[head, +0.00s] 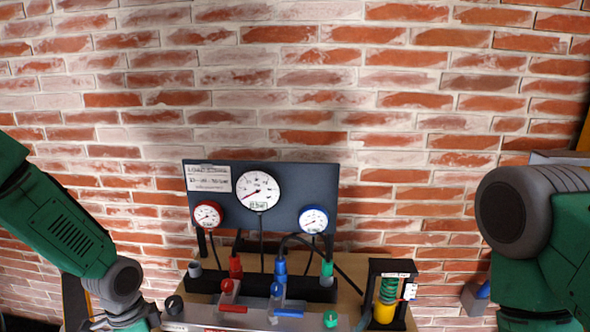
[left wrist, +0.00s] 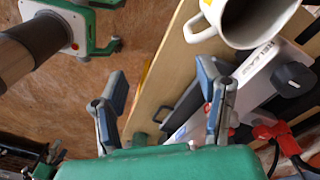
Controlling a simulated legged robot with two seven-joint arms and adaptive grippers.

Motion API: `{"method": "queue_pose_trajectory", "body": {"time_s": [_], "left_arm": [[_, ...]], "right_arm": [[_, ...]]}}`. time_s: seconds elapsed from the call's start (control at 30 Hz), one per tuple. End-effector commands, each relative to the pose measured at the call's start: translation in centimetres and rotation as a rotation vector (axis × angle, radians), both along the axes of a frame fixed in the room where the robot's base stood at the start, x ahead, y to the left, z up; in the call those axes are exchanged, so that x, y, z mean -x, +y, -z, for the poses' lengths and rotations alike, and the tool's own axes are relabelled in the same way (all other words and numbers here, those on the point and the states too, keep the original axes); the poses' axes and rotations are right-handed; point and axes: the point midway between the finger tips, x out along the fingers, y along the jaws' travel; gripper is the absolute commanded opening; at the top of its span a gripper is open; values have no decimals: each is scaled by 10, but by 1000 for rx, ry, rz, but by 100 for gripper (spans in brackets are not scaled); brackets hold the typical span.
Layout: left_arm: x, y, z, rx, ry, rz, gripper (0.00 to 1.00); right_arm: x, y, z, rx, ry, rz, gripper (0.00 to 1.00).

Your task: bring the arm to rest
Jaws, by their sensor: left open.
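My left arm comes in from the left in the head view, with its gripper (head: 122,322) low at the bottom edge, partly cut off, beside the left end of the test bench. In the left wrist view the left gripper (left wrist: 163,88) has its two blue-grey fingers spread apart with nothing held between them. Behind the fingers are the table edge and part of the bench. My right arm shows at the right of the head view; its gripper is out of the picture.
A gauge panel (head: 232,222) stands against the brick wall. Red (head: 230,290) and blue (head: 278,292) valve levers sit before it. A spring device (head: 388,292) stands to the right. In the left wrist view a white mug (left wrist: 205,22) is close beyond the fingers, near a black knob (left wrist: 293,78).

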Motion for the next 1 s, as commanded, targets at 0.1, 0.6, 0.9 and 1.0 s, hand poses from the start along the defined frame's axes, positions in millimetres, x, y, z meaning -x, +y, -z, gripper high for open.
{"method": "queue_pose_trajectory", "body": {"time_s": [0.1, 0.6, 0.9, 1.0], "left_arm": [[27, -12, 36, 22, 16, -78, 60], [235, -23, 208, -27, 25, -851, 60], [265, -7, 212, -71, -32, -994, 60], [264, -7, 211, -69, -31, -993, 60]], "right_arm": [[0, 0, 14, 0, 1, 0, 73], [2, 0, 101, 0, 2, 0, 73], [2, 0, 109, 0, 1, 0, 73], [1, 0, 108, 0, 1, 0, 73]]}}
